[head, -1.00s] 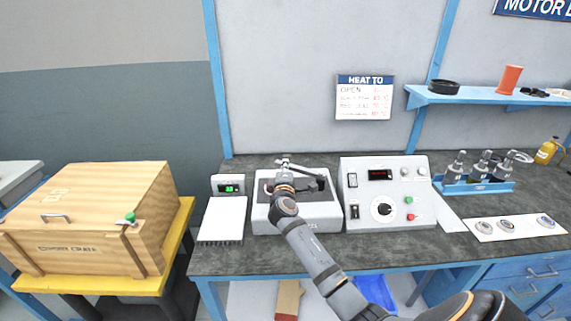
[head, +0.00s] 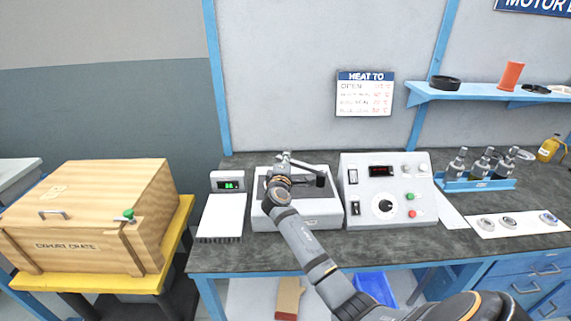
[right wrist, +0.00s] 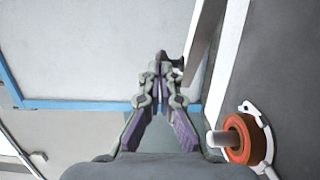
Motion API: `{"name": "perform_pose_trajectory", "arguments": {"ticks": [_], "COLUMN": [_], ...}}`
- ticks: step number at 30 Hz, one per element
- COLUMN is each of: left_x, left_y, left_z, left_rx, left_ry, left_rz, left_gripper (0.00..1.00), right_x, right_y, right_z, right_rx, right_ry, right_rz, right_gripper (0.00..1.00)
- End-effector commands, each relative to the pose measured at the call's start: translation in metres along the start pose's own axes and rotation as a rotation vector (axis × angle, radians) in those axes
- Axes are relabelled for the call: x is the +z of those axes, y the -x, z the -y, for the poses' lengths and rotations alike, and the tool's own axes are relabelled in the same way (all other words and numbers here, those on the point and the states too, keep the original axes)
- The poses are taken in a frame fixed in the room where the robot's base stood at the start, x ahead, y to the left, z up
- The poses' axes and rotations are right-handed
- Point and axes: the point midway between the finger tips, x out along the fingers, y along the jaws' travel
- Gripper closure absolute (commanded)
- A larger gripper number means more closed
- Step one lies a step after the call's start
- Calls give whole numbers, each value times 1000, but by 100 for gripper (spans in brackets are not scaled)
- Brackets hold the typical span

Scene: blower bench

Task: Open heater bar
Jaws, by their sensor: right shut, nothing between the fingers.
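The heater (head: 318,221) is a white box with a dark top on the bench. My right gripper (head: 285,157) is over the back left of the heater. In the right wrist view its fingers (right wrist: 160,60) are shut with nothing between them. A small dark knob sits close beside the fingertips; I cannot tell whether they touch it. An orange ring (right wrist: 239,146) with a pale post shows at lower right there. My left gripper is out of view.
A control box (head: 384,170) with a dial and buttons stands close on the heater's right. A small meter with a green display (head: 229,185) and a white plate (head: 222,216) are on its left. A wooden crate (head: 90,205) is farther left.

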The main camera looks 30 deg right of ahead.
Motion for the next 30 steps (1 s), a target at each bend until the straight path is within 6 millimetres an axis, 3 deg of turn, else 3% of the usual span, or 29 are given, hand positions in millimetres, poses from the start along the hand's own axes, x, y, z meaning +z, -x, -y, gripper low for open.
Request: {"name": "perform_pose_trajectory", "arguments": {"ticks": [9,21,30], "left_x": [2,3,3], "left_y": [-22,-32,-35], "left_z": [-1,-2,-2], "left_rx": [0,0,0], "left_ry": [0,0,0], "left_rz": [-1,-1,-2], "left_gripper": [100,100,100], "right_x": [4,17,23], "right_y": [-23,-53,-62], "right_z": [2,0,0], "right_rx": [2,1,1], "right_ry": [-1,0,0], "right_rz": [38,37,37], "right_gripper": [100,100,100]}}
